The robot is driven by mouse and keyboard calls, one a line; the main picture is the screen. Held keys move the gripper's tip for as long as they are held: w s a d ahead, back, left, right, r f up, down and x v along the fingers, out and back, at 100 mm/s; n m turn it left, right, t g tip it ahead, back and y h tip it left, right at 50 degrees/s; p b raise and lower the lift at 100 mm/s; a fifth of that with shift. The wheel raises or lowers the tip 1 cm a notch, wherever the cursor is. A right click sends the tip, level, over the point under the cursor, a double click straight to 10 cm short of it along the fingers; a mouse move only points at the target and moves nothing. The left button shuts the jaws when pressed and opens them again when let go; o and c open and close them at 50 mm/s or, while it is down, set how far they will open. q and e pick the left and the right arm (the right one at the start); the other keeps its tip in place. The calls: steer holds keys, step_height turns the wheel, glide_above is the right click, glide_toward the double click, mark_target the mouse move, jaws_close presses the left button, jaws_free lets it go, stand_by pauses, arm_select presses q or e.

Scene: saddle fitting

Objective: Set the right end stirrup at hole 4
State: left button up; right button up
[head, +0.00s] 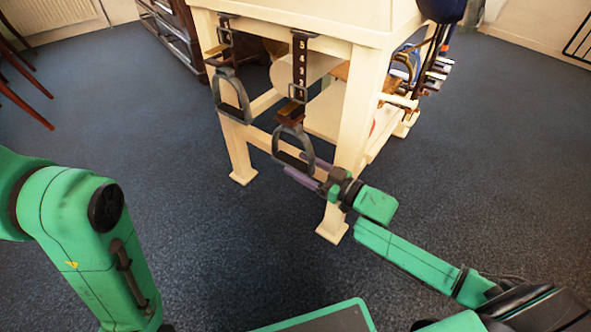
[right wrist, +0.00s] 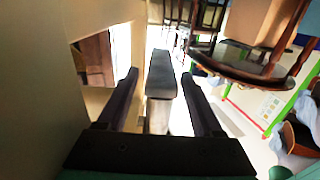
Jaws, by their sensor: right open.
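The right end stirrup (head: 279,150) is a dark metal loop hanging from a dark strap (head: 300,62) with pale numbers, 5 at the top down to 1. A buckle (head: 297,93) sits low on this strap, just under the 1; the pin is too small to make out. My right gripper (head: 296,163) is open at the stirrup's lower part. In the right wrist view a dark bar, likely the stirrup's tread (right wrist: 161,70), shows between the two open fingers (right wrist: 159,80); I cannot tell whether they touch it. My left gripper is out of view.
A second stirrup (head: 233,98) hangs to the left on its own strap. Both hang at a cream wooden stand (head: 352,125), whose legs are close to my right gripper. More tack hangs at the stand's right side. The blue carpet (head: 210,240) in front is clear.

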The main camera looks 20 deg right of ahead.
steer(key=shift+x, duration=1.05)
steer(key=shift+c, duration=0.3)
steer(key=shift+s, duration=0.1)
jaws_close()
